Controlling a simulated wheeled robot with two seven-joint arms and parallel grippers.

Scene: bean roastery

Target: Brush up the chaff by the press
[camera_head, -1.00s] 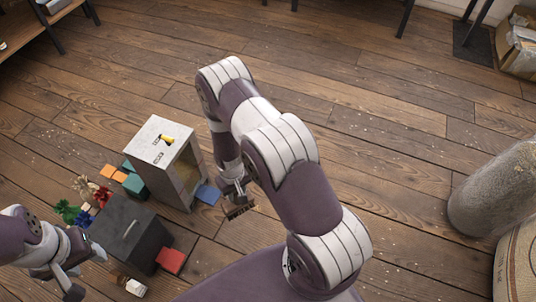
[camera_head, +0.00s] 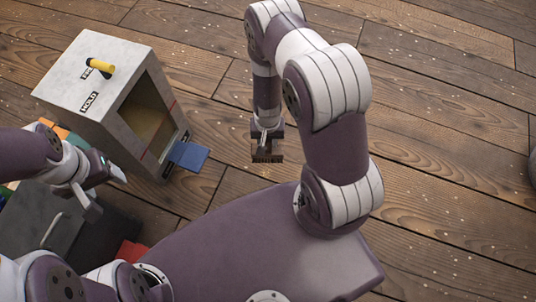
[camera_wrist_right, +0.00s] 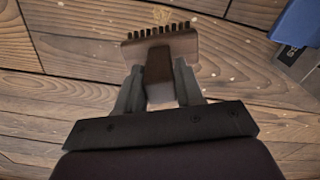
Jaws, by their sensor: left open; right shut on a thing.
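The press (camera_head: 118,60) is a pale grey box with a yellow-handled lever on top, a HOLD label and an open front. A blue flat piece (camera_head: 188,155) lies at its front foot and shows at the right wrist view's upper right (camera_wrist_right: 297,22). My right gripper (camera_head: 267,137) is shut on a brush (camera_head: 266,155), bristles outward, low over the floor right of the press. The brush (camera_wrist_right: 160,45) fills the right wrist view's middle. A small tan patch, seemingly chaff (camera_wrist_right: 162,15), lies just beyond its bristles. My left gripper (camera_head: 104,190) is open and empty, left of the blue piece.
A dark grey box (camera_head: 45,225) stands at the lower left, partly behind my left arm. A red piece (camera_head: 130,252) lies beside it. Orange and green pieces (camera_head: 62,132) sit by the press.

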